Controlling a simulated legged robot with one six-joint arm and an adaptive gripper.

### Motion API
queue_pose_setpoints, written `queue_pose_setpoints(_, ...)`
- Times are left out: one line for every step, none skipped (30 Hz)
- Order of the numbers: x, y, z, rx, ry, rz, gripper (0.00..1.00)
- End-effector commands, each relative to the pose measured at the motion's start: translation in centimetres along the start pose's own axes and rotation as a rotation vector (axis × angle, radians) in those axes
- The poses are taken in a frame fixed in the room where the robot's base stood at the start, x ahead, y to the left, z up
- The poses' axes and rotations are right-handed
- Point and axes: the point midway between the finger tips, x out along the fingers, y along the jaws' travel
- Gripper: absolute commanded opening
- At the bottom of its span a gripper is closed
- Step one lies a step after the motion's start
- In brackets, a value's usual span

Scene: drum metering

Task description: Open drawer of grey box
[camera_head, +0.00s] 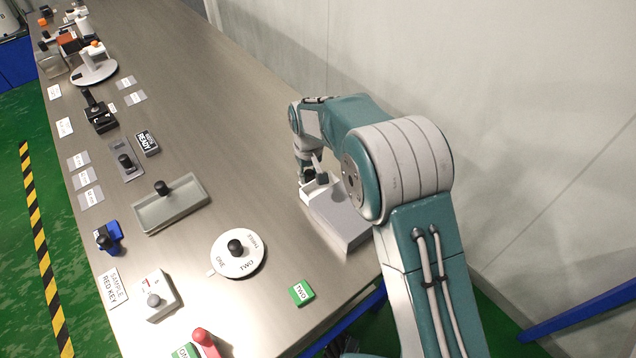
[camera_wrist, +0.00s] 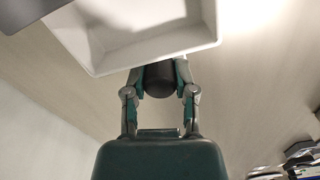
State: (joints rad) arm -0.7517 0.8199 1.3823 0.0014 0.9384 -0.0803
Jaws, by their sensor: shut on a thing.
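The grey box (camera_head: 345,222) stands on the metal bench near the wall, partly behind my arm in the head view. Its white drawer (camera_head: 309,194) is pulled out; in the wrist view I see its hollow white inside and front wall (camera_wrist: 150,54). A black knob (camera_wrist: 159,82) sticks out from the drawer front. My gripper (camera_wrist: 159,72) is shut on this knob, one finger on each side. In the head view my gripper (camera_head: 308,174) is at the drawer's front end, partly hidden by my arm.
A white dial (camera_head: 255,262), a green block marked TWO (camera_head: 301,293), a grey tray (camera_head: 190,210) and a READY block (camera_head: 147,142) stand left of the box. Bare bench lies beyond the drawer. The wall (camera_head: 500,120) is close on the right.

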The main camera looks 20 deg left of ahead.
Motion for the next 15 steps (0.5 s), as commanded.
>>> queue_pose_setpoints(0.2,-0.1,-0.8,-0.001,0.0,0.001,0.0)
queue_pose_setpoints(0.2,-0.3,-1.2,-0.001,-0.001,0.001,0.0)
queue_pose_setpoints(0.2,-0.4,-1.7,-0.001,0.0,0.001,0.0)
queue_pose_setpoints(0.1,-0.5,-2.1,-0.001,0.0,0.001,0.0)
queue_pose_setpoints(0.2,-0.6,-2.4,-0.001,-0.001,0.001,0.0)
queue_pose_setpoints(0.2,-0.7,-2.8,-0.001,0.0,0.001,0.0)
queue_pose_setpoints(0.1,-0.8,-3.1,-0.001,0.0,0.001,0.0)
queue_pose_setpoints(0.2,-0.8,-3.3,0.0,-0.001,0.001,0.0)
queue_pose_setpoints(0.2,-0.9,-3.6,0.0,-0.001,0.001,0.0)
queue_pose_setpoints(0.1,-0.9,-3.7,0.0,0.0,0.001,0.0)
queue_pose_setpoints(0.1,-1.0,-3.8,0.0,-0.001,0.001,0.0)
queue_pose_setpoints(0.1,-1.0,-4.0,0.001,-0.001,0.001,0.0)
queue_pose_setpoints(0.1,-1.0,-4.0,0.001,-0.001,0.001,0.0)
queue_pose_setpoints(0.1,-1.0,-4.0,0.001,-0.001,0.001,0.0)
queue_pose_setpoints(0.1,-1.0,-4.1,0.001,-0.001,0.001,0.0)
